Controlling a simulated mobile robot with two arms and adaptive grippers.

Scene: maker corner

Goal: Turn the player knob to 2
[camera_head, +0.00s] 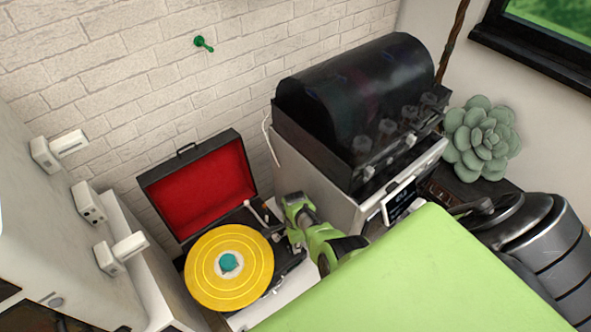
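The record player (160,192) stands open against the white brick wall, its raised lid lined in red. A yellow record (205,284) with a teal centre lies on its platter. The pale tonearm (258,212) is to the right of the record. My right gripper (287,238), green and dark, comes in from the lower right and is at the player's right edge, beside the record. Its fingers are small and partly hidden, so I cannot tell whether they are open or touching anything. I cannot make out the player knob or its setting. My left gripper is out of view.
A white machine with a dark domed cover (350,85) and several front knobs stands close to the right of the player. A grey-green succulent (482,138) is farther right. White wall fittings (88,203) are at left. A green peg (203,43) is on the wall.

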